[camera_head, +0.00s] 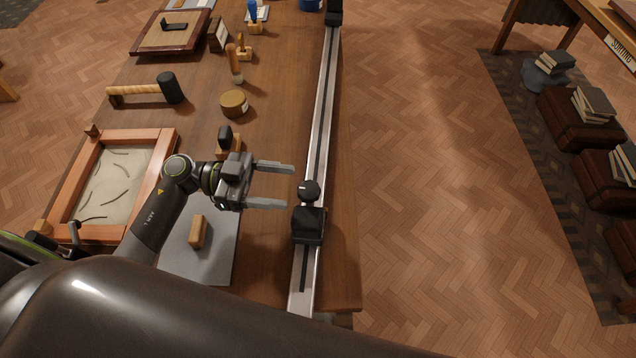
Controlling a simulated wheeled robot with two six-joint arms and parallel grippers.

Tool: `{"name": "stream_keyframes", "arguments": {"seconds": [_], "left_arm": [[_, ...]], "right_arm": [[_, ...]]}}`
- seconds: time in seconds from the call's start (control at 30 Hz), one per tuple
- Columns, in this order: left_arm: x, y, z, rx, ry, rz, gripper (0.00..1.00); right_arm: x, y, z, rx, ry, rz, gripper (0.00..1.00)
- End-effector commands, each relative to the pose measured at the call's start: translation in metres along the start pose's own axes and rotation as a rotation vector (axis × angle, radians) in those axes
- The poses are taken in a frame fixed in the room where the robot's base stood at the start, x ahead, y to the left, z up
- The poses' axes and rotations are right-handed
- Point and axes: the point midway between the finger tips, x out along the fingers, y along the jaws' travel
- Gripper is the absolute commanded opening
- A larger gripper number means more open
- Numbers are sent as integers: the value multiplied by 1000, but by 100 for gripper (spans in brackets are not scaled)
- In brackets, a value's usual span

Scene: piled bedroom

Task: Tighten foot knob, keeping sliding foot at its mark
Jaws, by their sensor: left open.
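The sliding foot (308,226) is a black block on a long silver rail (321,120) with a dark slot. The round black foot knob (309,190) sits at the block's far end, with a small light line on its side. My left gripper (288,187) is open, its two grey fingers pointing right toward the knob. The fingertips stop just left of the knob, with a small gap in the picture, and nothing is between them. Their height against the knob is hard to tell. I cannot make out the foot's mark on the rail. My right gripper is not in view.
The rail runs along the right edge of a wooden table (270,240). A mallet (150,91), a round tin (234,103), a framed tray (68,190) and a wooden block (198,231) on a grey sheet (212,268) lie left.

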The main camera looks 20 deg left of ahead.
Motion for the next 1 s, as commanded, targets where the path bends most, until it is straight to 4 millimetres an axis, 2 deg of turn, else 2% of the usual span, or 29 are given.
{"name": "stream_keyframes", "arguments": {"seconds": [0.03, 0.3, 0.5, 0.7, 0.93, 1.0], "left_arm": [[10, 0, -3, 0, 6, 1, 62], [53, 0, -2, 0, 4, 0, 62], [74, 0, -1, 0, 2, 1, 62], [82, 0, 0, 0, 0, 1, 62], [82, 0, 0, 0, -1, 1, 62], [82, 0, 0, 0, -1, 1, 54]], "right_arm": [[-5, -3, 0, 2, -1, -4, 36], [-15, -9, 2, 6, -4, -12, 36], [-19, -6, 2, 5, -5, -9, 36], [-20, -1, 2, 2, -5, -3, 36], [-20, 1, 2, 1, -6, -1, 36], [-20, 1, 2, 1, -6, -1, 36]]}}
